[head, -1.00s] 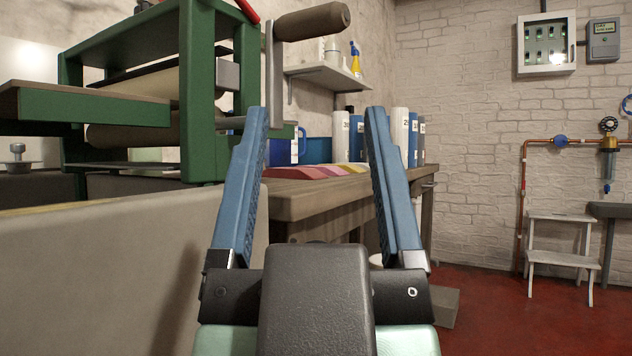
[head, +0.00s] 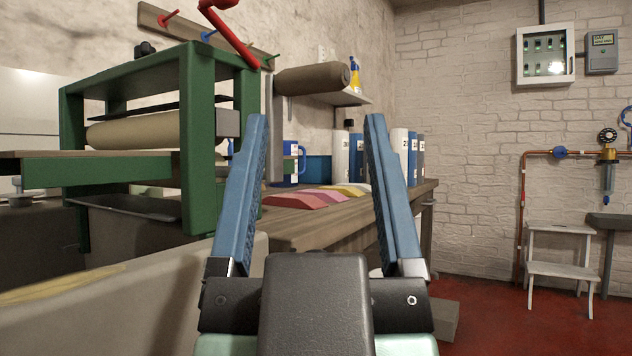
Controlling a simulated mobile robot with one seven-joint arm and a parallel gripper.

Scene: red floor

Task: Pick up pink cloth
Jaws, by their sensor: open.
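Several folded cloths lie in a row on the wooden bench ahead, seen between my fingers. The nearest is a red-pink cloth (head: 294,200). A paler pink cloth (head: 326,194) lies just behind it, and a yellow cloth (head: 349,188) lies beyond that. My gripper (head: 317,120) is open and empty, with its two blue fingers spread wide. It is in front of the bench, apart from the cloths. The left finger stands close to the left end of the cloth row in the picture.
A green roller press (head: 196,140) with a wooden-handled crank (head: 312,78) stands at the left. A grey-beige panel (head: 120,300) fills the lower left. The wooden bench (head: 310,228) also holds bottles and a blue jug. A white step stool (head: 562,255) stands right on open red floor.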

